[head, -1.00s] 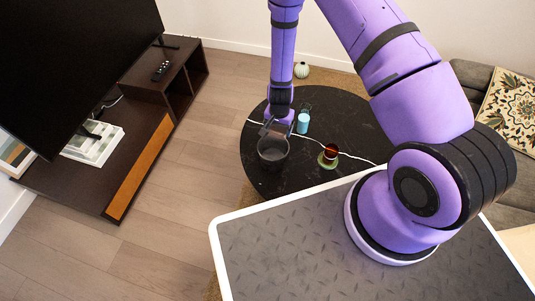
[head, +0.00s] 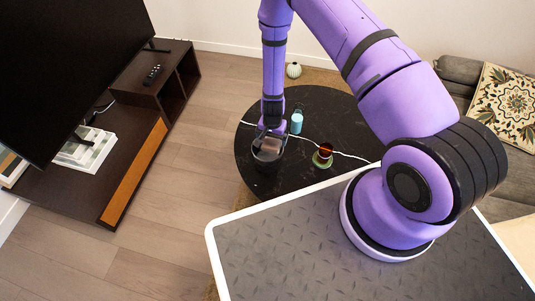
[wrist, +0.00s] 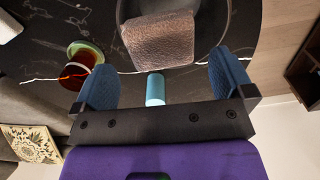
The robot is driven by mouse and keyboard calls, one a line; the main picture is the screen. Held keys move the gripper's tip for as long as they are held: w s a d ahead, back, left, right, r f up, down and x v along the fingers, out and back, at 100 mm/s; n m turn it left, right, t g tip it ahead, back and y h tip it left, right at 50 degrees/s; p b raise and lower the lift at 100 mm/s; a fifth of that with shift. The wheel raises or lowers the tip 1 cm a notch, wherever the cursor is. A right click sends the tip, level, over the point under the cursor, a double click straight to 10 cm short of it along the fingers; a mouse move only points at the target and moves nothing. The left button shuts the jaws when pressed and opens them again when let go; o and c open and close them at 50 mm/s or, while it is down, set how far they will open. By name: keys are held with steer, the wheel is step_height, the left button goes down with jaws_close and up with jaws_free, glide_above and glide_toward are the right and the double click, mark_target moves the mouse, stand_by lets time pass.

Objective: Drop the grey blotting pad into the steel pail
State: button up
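The grey blotting pad (head: 271,144) shows as a small brownish-grey block at the mouth of the dark steel pail (head: 267,161), which stands on the black round table. In the wrist view the pad (wrist: 158,40) lies between my fingers with a gap on each side, over the pail (wrist: 212,25). My gripper (head: 270,131) is right above the pail, and in the wrist view its blue fingers (wrist: 165,70) are spread wide and hold nothing. I cannot tell whether the pad rests inside the pail or is still dropping; its underside is hidden.
A light-blue bottle (head: 297,123) stands just right of my gripper. A red-brown cup (head: 325,149) on a green saucer (head: 322,161) is farther right. A white cord (head: 345,154) crosses the black table (head: 330,105). A dark TV bench (head: 75,190) is at left.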

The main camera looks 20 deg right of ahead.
steer(key=shift+r, duration=0.1)
step_height(320, 180, up, 11)
stand_by(0.7)
stand_by(0.4)
step_height(320, 180, up, 34)
steer(key=s+d+n+t+y, duration=0.1)
steer(key=n+t+y, duration=0.1)
steer(key=n+t, duration=0.15)
steer(key=s+d+r+n, duration=0.3)
steer(key=s+r, duration=0.8)
steer(key=r, duration=0.3)
steer(key=s+d+r+t+h, duration=0.1)
steer(key=s+r, duration=0.1)
steer(key=s, duration=0.5)
steer(key=s+d+r+n+h, duration=0.1)
steer(key=s+d+r, duration=0.1)
steer(key=s, duration=0.5)
steer(key=shift+r+t, duration=0.35)
steer(key=shift+r, duration=0.45)
